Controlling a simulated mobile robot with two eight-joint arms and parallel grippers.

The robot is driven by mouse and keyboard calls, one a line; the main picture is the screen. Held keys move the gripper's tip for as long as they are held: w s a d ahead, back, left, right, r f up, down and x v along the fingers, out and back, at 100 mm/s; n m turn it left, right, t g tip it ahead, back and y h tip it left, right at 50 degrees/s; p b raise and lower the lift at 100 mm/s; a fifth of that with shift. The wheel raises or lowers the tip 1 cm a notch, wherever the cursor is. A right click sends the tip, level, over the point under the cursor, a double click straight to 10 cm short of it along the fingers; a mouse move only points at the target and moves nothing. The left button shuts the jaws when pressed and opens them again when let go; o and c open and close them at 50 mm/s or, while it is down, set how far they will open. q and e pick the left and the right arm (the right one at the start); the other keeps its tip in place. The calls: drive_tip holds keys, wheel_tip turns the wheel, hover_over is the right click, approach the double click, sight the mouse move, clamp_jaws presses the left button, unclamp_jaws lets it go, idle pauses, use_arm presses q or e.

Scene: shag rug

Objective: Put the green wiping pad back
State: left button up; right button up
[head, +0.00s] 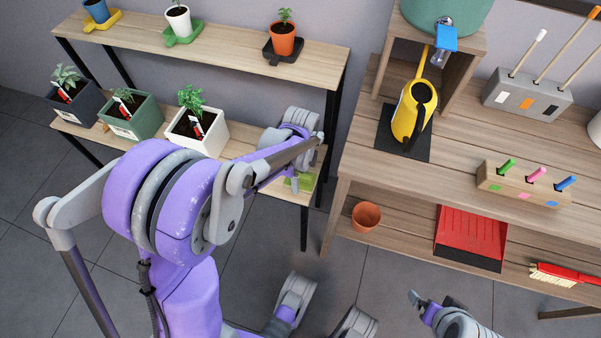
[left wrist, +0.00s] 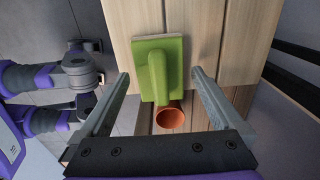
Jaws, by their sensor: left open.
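The green wiping pad (left wrist: 172,55) has a flat square base and a raised handle. In the left wrist view it lies on light wooden boards. In the head view the pad (head: 299,182) shows at the right end of the lower plant shelf, partly covered by my left arm. My left gripper (left wrist: 160,73) is open, with one finger on each side of the pad's handle and nothing clasped. In the head view the left fingers are hidden or too small to make out. My right gripper (head: 434,301) is low in front of the workbench; its jaw state is unclear.
Potted plants line the plant shelves (head: 325,65). The workbench (head: 450,170) holds a yellow watering can (head: 403,118), a grey tool holder (head: 525,97) and a wooden block with coloured pegs (head: 522,184). Below are a terracotta pot (head: 366,217), red dustpan (head: 470,238) and red brush (head: 566,274).

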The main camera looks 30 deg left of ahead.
sight(301, 175)
use_arm(q)
wheel_tip(301, 175, up, 12)
drive_tip(key=p, duration=0.4)
drive_tip(key=s+d+n+t, duration=0.2)
drive_tip(key=s+d+n, duration=0.1)
drive_tip(key=s+n, duration=0.4)
drive_tip(key=s+d+n+t, duration=0.2)
drive_tip(key=s+d+n, duration=0.2)
drive_tip(key=s+n, duration=0.4)
drive_tip(key=shift+s+r+t, duration=0.3)
drive_tip(key=shift+s+r, duration=0.05)
drive_tip(key=shift+s, duration=0.8)
use_arm(e)
drive_tip(key=r, duration=0.4)
drive_tip(key=shift+s+r, duration=0.25)
use_arm(q)
drive_tip(key=shift+a, duration=0.1)
wheel_tip(301, 175, up, 18)
drive_tip(key=w+p, duration=0.1)
drive_tip(key=p, duration=1.5)
drive_tip(key=shift+w+r+t, duration=0.2)
drive_tip(key=shift+w+t, duration=0.1)
drive_tip(key=shift+t, duration=0.1)
use_arm(e)
wheel_tip(301, 175, up, 18)
drive_tip(key=w+t, duration=0.1)
drive_tip(key=shift+w+r, duration=0.2)
drive_tip(key=shift+w, duration=0.1)
